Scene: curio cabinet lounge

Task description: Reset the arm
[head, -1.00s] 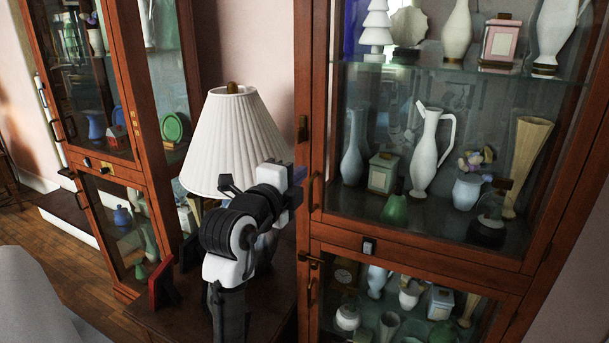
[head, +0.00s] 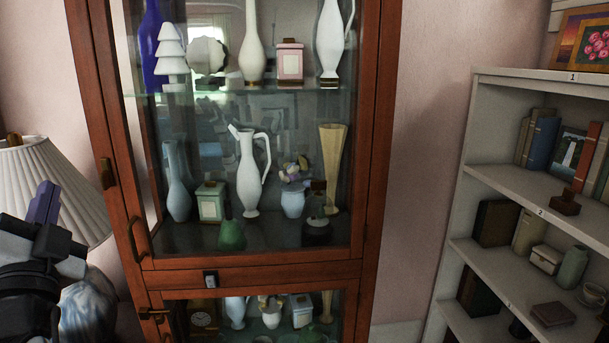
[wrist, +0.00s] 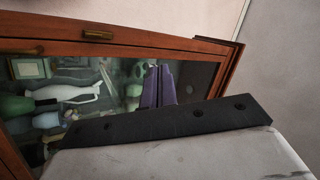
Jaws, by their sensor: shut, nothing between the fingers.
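My arm shows at the left edge of the head view, in front of a white pleated lampshade (head: 62,190). My gripper (head: 47,190) has purple fingers and points up there. In the wrist view the purple fingers (wrist: 158,70) lie side by side, closed together with nothing between them. Behind them in that view is the glass front of the wooden curio cabinet (wrist: 60,48), seen tilted. The gripper appears apart from the glass, though the exact gap is hard to tell.
The curio cabinet (head: 378,150) stands in the middle with its glass doors closed on white vases, a pitcher (head: 248,170) and boxes. A pale bookshelf (head: 462,215) with books stands at right. Bare pink wall (head: 430,130) lies between them.

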